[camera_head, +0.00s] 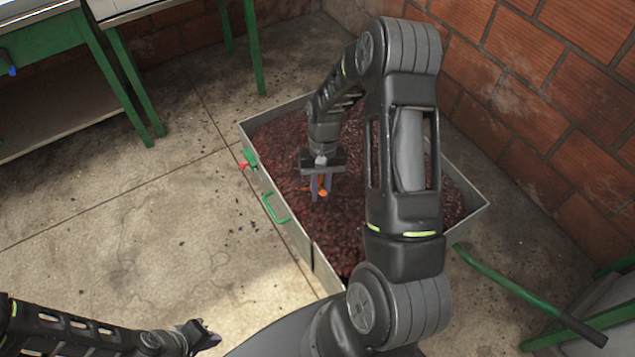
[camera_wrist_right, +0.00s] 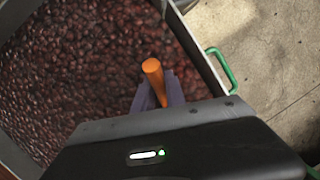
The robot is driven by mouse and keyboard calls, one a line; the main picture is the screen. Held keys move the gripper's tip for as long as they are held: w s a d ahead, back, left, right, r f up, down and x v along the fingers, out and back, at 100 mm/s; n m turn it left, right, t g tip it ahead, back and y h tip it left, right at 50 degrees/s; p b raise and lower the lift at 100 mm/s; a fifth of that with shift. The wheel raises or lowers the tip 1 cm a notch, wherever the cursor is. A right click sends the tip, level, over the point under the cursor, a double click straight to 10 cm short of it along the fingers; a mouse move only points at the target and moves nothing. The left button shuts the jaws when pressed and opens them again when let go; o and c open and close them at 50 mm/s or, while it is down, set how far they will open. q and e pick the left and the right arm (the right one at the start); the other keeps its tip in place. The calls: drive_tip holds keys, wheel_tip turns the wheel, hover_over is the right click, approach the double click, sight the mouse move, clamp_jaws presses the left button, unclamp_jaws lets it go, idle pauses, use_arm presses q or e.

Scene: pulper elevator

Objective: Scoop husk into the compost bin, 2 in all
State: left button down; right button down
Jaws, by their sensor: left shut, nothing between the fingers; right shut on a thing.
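Dark red-brown husk (camera_head: 282,150) fills a grey metal box (camera_head: 297,240) on the floor; the husk also fills much of the right wrist view (camera_wrist_right: 85,75). My right gripper (camera_head: 321,186) is over the husk, shut on an orange handle (camera_wrist_right: 152,68), most likely a scoop's. The handle's end shows beside the fingers in the head view (camera_head: 323,192); the rest of the tool is hidden. My left gripper (camera_head: 207,338) is shut and empty, low at the bottom left, away from the box. I cannot identify a compost bin in these views.
The box has a green handle (camera_head: 276,209) on its left wall and a red-tipped green fitting (camera_head: 246,163). A green bar with a dark grip (camera_head: 520,289) sticks out at right. Green-legged tables (camera_head: 115,80) stand upper left. Brick walls close the back and right. The left floor is clear.

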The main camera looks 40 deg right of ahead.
wheel_tip(320, 180, up, 18)
drive_tip(key=p, duration=1.3)
drive_tip(key=shift+r, duration=0.2)
idle(0.4)
drive_tip(key=f+t+y+b, duration=0.1)
drive_tip(key=b, duration=0.2)
drive_tip(key=s+d+f+t+y+b, duration=0.1)
drive_tip(key=f+t+b, duration=0.1)
drive_tip(key=b, duration=0.2)
drive_tip(key=s+f+t+b, duration=0.1)
drive_tip(key=b, duration=0.3)
drive_tip(key=shift+d+f+n+t+y, duration=0.15)
drive_tip(key=shift+n+t+y, duration=0.25)
